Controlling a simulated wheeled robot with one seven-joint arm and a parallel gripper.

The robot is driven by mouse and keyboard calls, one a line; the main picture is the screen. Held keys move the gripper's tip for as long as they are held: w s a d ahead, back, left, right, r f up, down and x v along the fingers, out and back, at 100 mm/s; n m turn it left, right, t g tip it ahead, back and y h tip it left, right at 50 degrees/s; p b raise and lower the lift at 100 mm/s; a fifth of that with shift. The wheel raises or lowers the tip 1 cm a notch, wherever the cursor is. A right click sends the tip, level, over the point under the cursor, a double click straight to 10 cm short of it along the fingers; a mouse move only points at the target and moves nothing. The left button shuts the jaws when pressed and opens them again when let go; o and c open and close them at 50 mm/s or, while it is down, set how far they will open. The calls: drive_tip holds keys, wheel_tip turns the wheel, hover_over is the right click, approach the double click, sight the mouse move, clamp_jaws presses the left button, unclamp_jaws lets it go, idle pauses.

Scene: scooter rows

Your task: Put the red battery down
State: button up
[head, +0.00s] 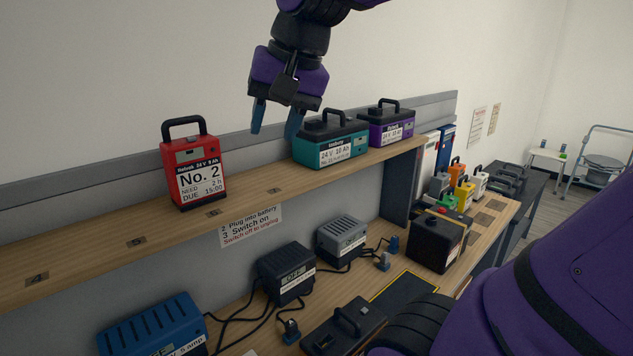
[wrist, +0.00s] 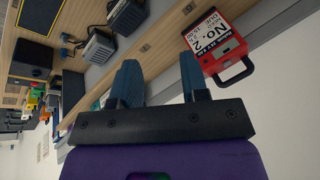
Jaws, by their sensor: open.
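The red battery (head: 195,168) stands upright on the upper wooden shelf, left of centre in the head view, with a black carry handle and a white label reading "No. 2". My gripper (head: 277,118) is in the air to the right of the red battery and above the shelf. Its blue fingers are apart with nothing between them. In the wrist view the red battery (wrist: 222,43) shows beyond and to the right of the open fingers (wrist: 160,82), apart from them, with its handle visible.
A teal battery (head: 330,140) and a purple battery (head: 391,124) stand on the shelf to the right. Numbered marks line the shelf's (head: 100,243) front edge; its left part is clear. Chargers (head: 287,272) and cables crowd the bench below.

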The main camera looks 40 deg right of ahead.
drive_tip(key=s+f+n+t+h, duration=0.1)
drive_tip(key=s+f+n, duration=0.5)
drive_tip(key=s+f, duration=0.1)
drive_tip(key=shift+s+d+f+h, duration=0.15)
drive_tip(key=shift+s+d+h, duration=0.15)
drive_tip(key=shift+s+d, duration=0.15)
